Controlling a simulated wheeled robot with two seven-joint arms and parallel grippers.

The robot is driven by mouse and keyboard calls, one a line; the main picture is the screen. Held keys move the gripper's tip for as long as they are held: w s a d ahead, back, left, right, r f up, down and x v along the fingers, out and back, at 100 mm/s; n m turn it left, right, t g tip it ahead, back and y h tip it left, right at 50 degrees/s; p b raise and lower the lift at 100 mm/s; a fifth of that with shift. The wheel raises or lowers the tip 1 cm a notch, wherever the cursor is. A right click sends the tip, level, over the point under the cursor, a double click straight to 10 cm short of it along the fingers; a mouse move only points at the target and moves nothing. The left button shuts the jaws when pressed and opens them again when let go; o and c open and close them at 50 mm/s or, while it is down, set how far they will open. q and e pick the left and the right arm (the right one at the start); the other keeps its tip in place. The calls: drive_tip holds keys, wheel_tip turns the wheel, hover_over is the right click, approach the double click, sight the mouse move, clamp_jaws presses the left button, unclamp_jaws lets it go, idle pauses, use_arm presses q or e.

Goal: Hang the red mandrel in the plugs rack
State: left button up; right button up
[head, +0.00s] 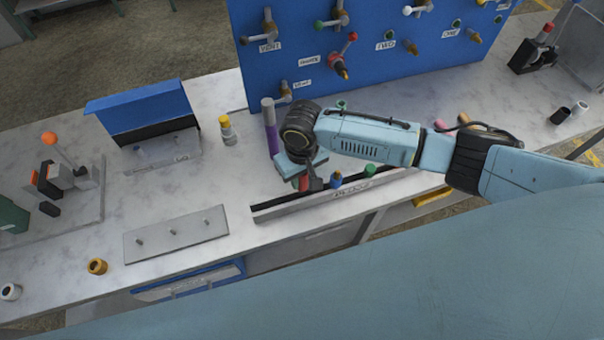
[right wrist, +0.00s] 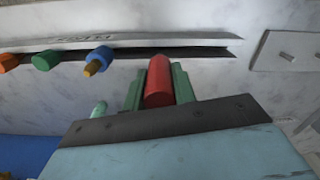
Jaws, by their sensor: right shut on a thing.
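The red mandrel (right wrist: 159,82) is held upright-looking in the right wrist view between the green finger pads of my right gripper (right wrist: 159,88). In the head view my right gripper (head: 309,182) is low over the left part of the plugs rack, and only a bit of red shows beside its fingers. The plugs rack (head: 275,211) is a long grey rail with a dark slot and a label; it also shows in the right wrist view (right wrist: 200,42). The mandrel's tip is at the rack's slot edge; contact cannot be told. My left gripper is out of view.
The rack holds a blue plug (head: 336,180) and a green plug (head: 370,170) to the right of the gripper. A purple-and-grey cylinder (head: 270,125) stands behind it. A flat plate with pegs (head: 176,234) lies to the left. A blue pegboard (head: 410,45) stands behind.

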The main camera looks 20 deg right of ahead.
sight(302, 185)
idle(0.5)
drive_tip(key=shift+p, duration=0.5)
drive_tip(key=shift+f+b, duration=1)
drive_tip(key=shift+f, duration=1.1)
drive_tip(key=o, duration=1.1)
wheel_tip(302, 185, up, 13)
drive_tip(key=shift+r+p, duration=0.15)
drive_tip(key=shift+p, duration=0.2)
